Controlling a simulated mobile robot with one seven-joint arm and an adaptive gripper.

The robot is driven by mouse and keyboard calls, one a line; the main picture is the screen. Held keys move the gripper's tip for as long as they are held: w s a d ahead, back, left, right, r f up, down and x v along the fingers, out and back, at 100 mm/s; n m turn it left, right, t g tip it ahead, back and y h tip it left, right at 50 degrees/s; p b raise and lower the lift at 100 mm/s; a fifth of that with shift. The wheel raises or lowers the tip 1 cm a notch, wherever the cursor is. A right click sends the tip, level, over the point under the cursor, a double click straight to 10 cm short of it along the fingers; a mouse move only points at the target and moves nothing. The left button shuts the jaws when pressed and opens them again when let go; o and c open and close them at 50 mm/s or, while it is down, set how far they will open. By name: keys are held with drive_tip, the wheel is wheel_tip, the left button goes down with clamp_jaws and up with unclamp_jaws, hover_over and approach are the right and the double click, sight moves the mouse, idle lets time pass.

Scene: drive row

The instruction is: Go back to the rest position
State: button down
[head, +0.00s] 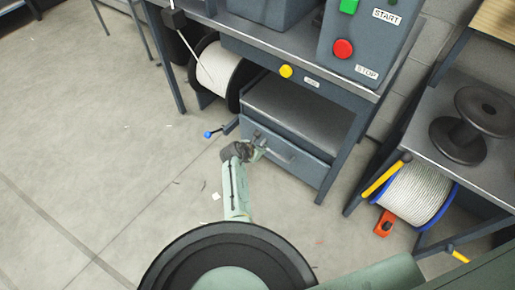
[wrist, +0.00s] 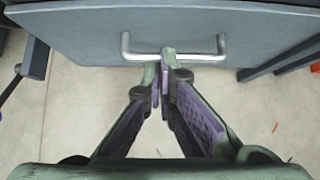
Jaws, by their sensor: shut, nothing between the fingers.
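My gripper (head: 260,146) is at the end of my green arm, in front of the drawer (head: 312,168) under the workbench. In the wrist view my gripper (wrist: 163,62) has its fingertips together with nothing between them. The drawer's metal bar handle (wrist: 201,57) lies right at the fingertips, which overlap it in the picture. I cannot tell whether they touch it. The grey-blue drawer front (wrist: 80,35) fills the top of the wrist view.
The workbench carries a control box with a green button and a red stop button (head: 343,48). A white cable spool (head: 215,68) stands under it. A rack at the right holds a black spool (head: 470,125) and a blue-rimmed rope reel (head: 418,192). Floor at left is mostly clear.

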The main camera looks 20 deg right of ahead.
drive_tip(key=v, duration=0.5)
